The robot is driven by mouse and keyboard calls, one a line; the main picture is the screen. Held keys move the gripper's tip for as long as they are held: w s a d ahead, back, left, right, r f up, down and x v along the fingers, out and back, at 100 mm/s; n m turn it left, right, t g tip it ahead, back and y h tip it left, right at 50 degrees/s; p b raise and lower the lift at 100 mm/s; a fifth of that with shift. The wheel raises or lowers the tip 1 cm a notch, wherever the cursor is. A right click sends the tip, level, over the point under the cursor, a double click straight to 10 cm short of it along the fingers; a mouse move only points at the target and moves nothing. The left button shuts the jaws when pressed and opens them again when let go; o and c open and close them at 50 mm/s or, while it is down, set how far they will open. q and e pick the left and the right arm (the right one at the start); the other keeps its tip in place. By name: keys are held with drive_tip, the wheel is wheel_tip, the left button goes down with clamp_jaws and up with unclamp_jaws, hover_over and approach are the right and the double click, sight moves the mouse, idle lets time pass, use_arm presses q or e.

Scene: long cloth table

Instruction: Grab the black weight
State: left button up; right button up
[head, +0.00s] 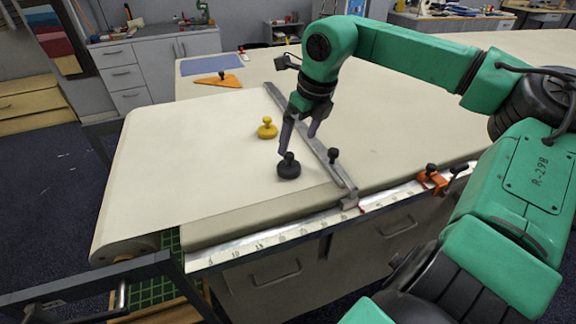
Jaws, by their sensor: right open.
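The black weight (288,171) is a round disc with a knob on top. It sits upright on the cream cloth of the long table (160,170), left of a metal straightedge. My right gripper (298,143) is open and points down just above the weight. One finger appears close to the weight's knob; I cannot tell whether it touches. The other finger is to the right, near the straightedge. Nothing is held between the fingers. My left gripper is not in view.
A yellow weight (267,129) stands just behind the black one. The metal straightedge (335,170) with a black knob runs along the right. An orange clamp (433,181) sits on the ruler edge (290,232). An orange triangle (218,81) lies at the back. The cloth on the left is clear.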

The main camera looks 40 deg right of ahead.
sight(291, 155)
drive_tip(key=p+x, duration=0.1)
drive_tip(key=x, duration=0.7)
drive_tip(key=shift+w+a+f, duration=0.15)
drive_tip(key=shift+f, duration=0.1)
drive_tip(key=shift+w+f, duration=0.25)
drive_tip(key=shift+f, duration=0.15)
drive_tip(key=shift+r, duration=0.1)
clamp_jaws()
